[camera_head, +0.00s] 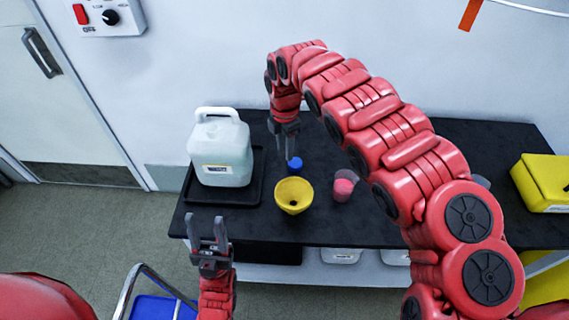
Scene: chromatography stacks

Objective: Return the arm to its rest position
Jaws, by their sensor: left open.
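My left gripper (207,224) is in the lower left, in front of the bench's front edge. Its two fingers point up and stand apart with nothing between them. My right arm arches over the bench from the right, and its gripper (286,156) points down behind the yellow funnel. A small blue cap (295,164) lies on the bench right by its fingertips. I cannot tell whether the right fingers are apart, and I see nothing held clear of the bench.
The black bench (330,225) holds a white jug (220,150) on a black tray (195,192), a yellow funnel (293,194), a beaker of pink liquid (343,186) and a yellow box (545,182). A blue-seated chair (160,307) stands at lower left.

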